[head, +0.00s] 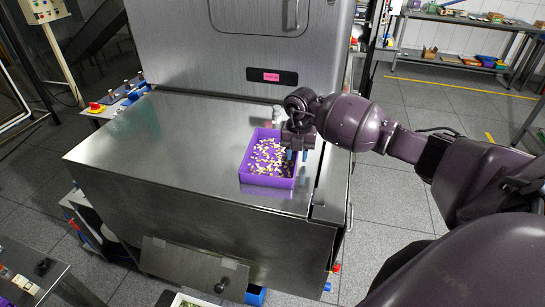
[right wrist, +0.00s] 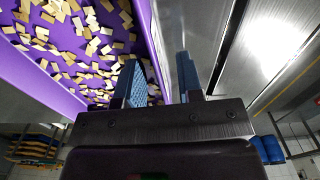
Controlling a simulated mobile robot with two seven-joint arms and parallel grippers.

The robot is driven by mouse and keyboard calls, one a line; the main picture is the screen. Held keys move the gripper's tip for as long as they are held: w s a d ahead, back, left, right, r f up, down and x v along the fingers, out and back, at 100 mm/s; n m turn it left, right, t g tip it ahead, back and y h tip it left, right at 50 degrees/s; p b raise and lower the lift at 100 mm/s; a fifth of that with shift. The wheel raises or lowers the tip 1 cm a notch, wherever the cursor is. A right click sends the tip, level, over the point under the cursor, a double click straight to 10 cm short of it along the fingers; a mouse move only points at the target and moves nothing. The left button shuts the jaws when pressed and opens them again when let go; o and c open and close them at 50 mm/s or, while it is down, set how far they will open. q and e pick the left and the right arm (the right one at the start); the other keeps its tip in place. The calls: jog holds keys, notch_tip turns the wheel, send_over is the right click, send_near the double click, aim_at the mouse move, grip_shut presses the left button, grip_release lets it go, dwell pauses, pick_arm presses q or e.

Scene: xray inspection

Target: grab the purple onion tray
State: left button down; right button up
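The purple tray (head: 267,182) sits on the steel table top, near its right side, and holds many small pale pieces. In the right wrist view the tray's purple wall (right wrist: 153,35) rises between my blue fingertips. My right gripper (head: 297,155) points down at the tray's right wall, one finger inside and one outside. In the right wrist view my right gripper (right wrist: 160,80) stands open, with a gap between its fingers around the wall. The gripper hides part of the tray's far right corner. My left gripper is not in view.
The steel table (head: 150,135) is bare left of the tray. A grey metal machine (head: 250,55) with a pink label stands behind it. A control box with a red button (head: 95,106) is at the far left. Shelves (head: 465,65) stand at the back right.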

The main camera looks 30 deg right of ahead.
jog(key=shift+c, duration=0.5)
grip_shut()
jog(key=shift+r, duration=0.1)
